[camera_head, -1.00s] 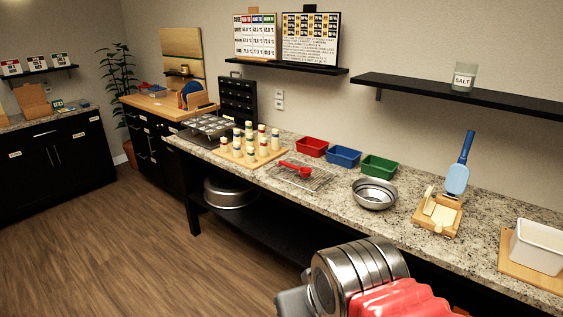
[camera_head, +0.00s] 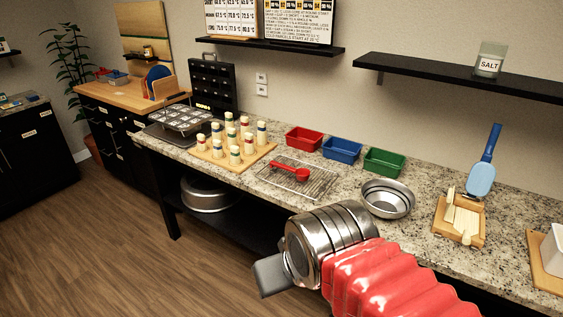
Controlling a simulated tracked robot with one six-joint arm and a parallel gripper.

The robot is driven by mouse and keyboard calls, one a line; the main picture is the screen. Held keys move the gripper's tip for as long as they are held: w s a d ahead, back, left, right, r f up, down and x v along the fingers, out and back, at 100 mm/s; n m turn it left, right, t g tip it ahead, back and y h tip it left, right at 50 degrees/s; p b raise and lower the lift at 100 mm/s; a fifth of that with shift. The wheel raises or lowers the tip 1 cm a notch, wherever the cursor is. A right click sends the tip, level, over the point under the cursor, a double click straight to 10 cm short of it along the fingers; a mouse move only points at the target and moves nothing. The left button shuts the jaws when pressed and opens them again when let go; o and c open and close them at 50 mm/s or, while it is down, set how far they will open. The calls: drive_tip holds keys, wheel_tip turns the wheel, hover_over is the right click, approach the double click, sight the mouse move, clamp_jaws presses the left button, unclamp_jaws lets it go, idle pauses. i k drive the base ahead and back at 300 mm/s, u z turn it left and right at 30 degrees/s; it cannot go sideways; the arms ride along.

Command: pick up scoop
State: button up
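A red scoop (camera_head: 301,174) lies on a wire rack (camera_head: 312,185) on the granite counter, its bowl to the right and its handle pointing left. My gripper (camera_head: 268,277) shows at the lower middle, at the end of my arm with its steel wrist and red sleeve. It is in front of the counter, nearer the camera than the scoop and apart from it. Only a grey part of the gripper shows; its fingertips cannot be made out.
A steel bowl (camera_head: 387,198) stands right of the rack, with red (camera_head: 304,139), blue (camera_head: 341,150) and green (camera_head: 384,162) bins behind. Several shaker bottles on a wooden board (camera_head: 247,162) stand left. A wooden press (camera_head: 459,219) stands right. A dark shelf (camera_head: 455,77) overhangs the counter.

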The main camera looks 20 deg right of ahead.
sight(303, 174)
drive_tip(key=z, duration=0.05)
drive_tip(key=i, duration=1.85)
drive_tip(key=z, duration=0.05)
